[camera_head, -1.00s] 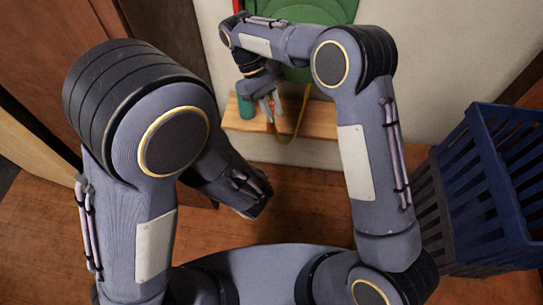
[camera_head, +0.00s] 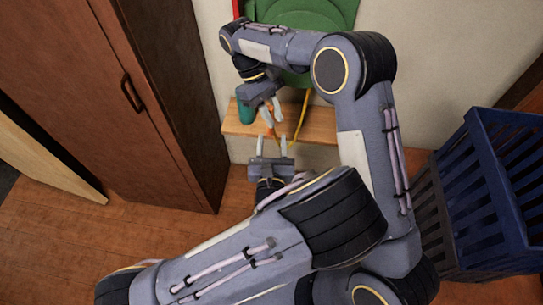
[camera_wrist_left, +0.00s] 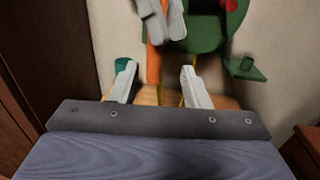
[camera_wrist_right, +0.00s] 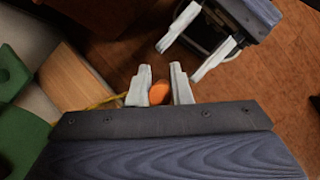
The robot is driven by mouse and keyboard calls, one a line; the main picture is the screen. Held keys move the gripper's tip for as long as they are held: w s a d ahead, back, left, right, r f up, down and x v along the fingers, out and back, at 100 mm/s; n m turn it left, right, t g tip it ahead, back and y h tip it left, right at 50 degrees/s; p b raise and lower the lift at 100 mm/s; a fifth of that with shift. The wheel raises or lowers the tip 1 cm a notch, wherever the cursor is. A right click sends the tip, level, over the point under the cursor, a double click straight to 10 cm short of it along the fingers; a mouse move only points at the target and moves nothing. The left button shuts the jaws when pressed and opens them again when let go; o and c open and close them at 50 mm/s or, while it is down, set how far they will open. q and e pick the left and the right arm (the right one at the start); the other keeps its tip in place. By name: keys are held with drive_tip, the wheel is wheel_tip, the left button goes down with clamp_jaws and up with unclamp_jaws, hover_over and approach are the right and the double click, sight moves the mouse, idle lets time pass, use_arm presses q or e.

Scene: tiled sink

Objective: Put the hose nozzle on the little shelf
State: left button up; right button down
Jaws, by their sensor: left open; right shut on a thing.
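The orange hose nozzle (camera_wrist_right: 159,92) is held between the fingers of my right gripper (camera_wrist_right: 160,86), with a yellow hose (camera_wrist_right: 106,102) trailing from it. In the head view my right gripper (camera_head: 268,108) is over the little wooden shelf (camera_head: 318,122), which also shows in the right wrist view (camera_wrist_right: 75,72). My left gripper (camera_head: 272,144) is open, just in front of the shelf and below the right one. In the left wrist view the nozzle (camera_wrist_left: 153,66) appears between the open left fingers (camera_wrist_left: 160,85); whether it is within their reach I cannot tell.
A teal cup-like object (camera_head: 245,110) stands on the shelf's left end. A green hose reel (camera_head: 318,14) is on the wall above. A brown cabinet (camera_head: 110,90) is on the left, a blue crate (camera_head: 490,200) on the right. The shelf's right part is clear.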

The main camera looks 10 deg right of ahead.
sight(272, 134)
use_arm(q)
drive_tip(key=w, duration=0.6)
drive_tip(key=shift+w+d, duration=0.1)
drive_tip(key=shift+d, duration=0.25)
drive_tip(key=c, duration=0.9)
clamp_jaws()
use_arm(e)
drive_tip(key=c, duration=1.2)
unclamp_jaws()
drive_tip(key=shift+c, duration=0.2)
drive_tip(key=shift+r, duration=0.1)
